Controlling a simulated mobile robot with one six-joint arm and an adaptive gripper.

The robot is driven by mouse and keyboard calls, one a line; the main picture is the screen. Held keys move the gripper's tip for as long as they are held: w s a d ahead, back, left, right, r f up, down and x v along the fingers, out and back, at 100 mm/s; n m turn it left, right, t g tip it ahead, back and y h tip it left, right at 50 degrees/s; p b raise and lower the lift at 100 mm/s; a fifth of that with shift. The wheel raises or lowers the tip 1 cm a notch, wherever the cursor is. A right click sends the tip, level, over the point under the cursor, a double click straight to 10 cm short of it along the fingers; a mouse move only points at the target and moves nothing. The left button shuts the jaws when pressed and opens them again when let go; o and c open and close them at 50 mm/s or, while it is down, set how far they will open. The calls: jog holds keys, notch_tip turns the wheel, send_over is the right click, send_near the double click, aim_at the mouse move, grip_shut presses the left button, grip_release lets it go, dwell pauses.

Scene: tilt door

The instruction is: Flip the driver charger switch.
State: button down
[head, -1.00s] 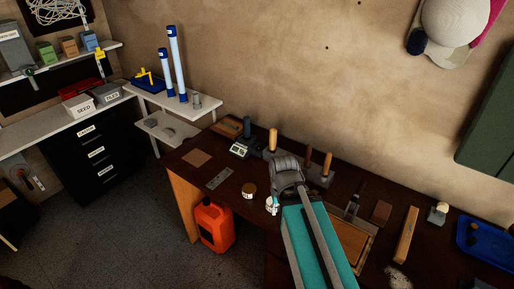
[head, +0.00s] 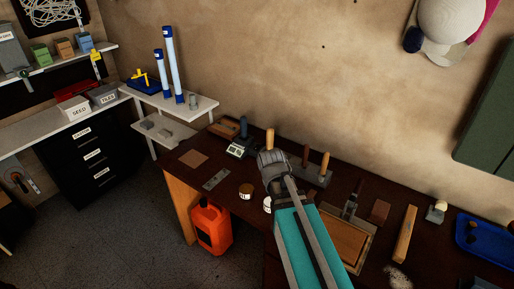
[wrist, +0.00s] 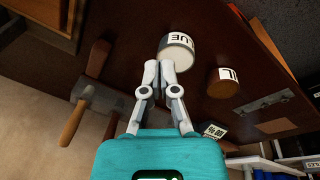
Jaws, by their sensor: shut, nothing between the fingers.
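A small dark device with a pale green display (head: 237,151), which looks like the charger, stands on the dark workbench left of my arm in the head view. In the wrist view a dark block with a pale percent readout (wrist: 214,131) shows beside my gripper, apparently the same device. No switch can be made out on it. My gripper (wrist: 161,67) is shut and empty, its fingertips close beside a white glue jar (wrist: 179,50); I cannot tell whether they touch. In the head view my arm hides the fingertips.
A brown jar (head: 245,191) and a metal plate (head: 215,180) lie near the bench's left end. Wooden-handled tools (head: 325,163) stand behind my arm. A wooden board (head: 342,238) is to its right. An orange jug (head: 211,226) stands below the bench.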

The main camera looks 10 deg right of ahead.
jog(key=w+a+m+t+h+b, duration=0.2)
jog(key=w, duration=0.9)
jog(key=w+a+r+m+t+h+b, duration=0.1)
jog(key=w+a+m+t+h+b, duration=0.1)
jog(key=w, duration=0.9)
jog(key=w+a+m+t+h+b, duration=0.2)
jog(key=w+m+t+h+b, duration=0.1)
jog(key=w, duration=0.8)
jog(key=shift+a+r+t, duration=0.2)
jog(key=shift+a+t, duration=0.2)
jog(key=shift+w+d+f+b, duration=0.1)
jog(key=shift+b, duration=0.25)
jog(key=b, duration=0.5)
send_over(257, 148)
jog(key=f, duration=0.5)
jog(key=shift+a+f, duration=0.15)
jog(key=shift+a, duration=0.2)
jog(key=shift+s+f+b, duration=0.25)
jog(key=shift+f+b, duration=0.1)
jog(key=shift+b, duration=0.1)
jog(key=shift+w+d+f+b, duration=0.15)
jog(key=shift+f+b, duration=0.5)
jog(key=shift+w+d+f+b, duration=0.1)
jog(key=shift+w+f+b, duration=0.05)
jog(key=shift+f+b, duration=0.5)
